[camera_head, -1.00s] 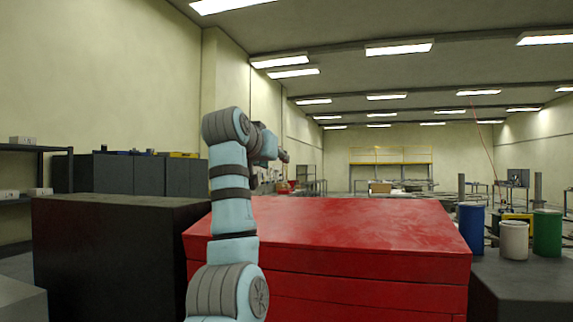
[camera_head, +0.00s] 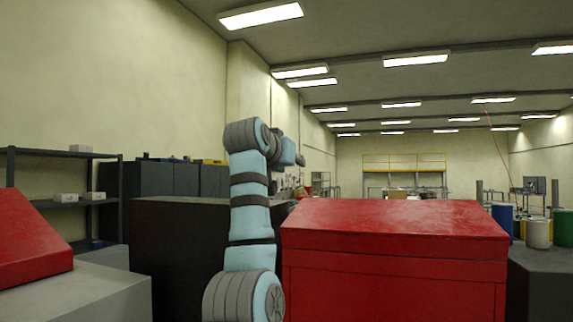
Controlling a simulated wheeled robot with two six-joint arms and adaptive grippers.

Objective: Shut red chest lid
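The red chest (camera_head: 395,268) stands at the right of centre in the head view. Its top lid (camera_head: 400,222) lies flat over the body, with a dark seam along the front, and looks shut. My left arm rises in front of the chest's left side, and its wrist end reaches back beyond the chest's left rear corner. The fingers of that arm are hidden or too small to make out. My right gripper is outside the view.
A dark block (camera_head: 180,250) stands left of the chest. A grey bench (camera_head: 90,295) with a red slanted object (camera_head: 30,240) is at the lower left. A shelf (camera_head: 65,152) stands by the wall. Blue, white (camera_head: 538,233) and green drums stand at the right.

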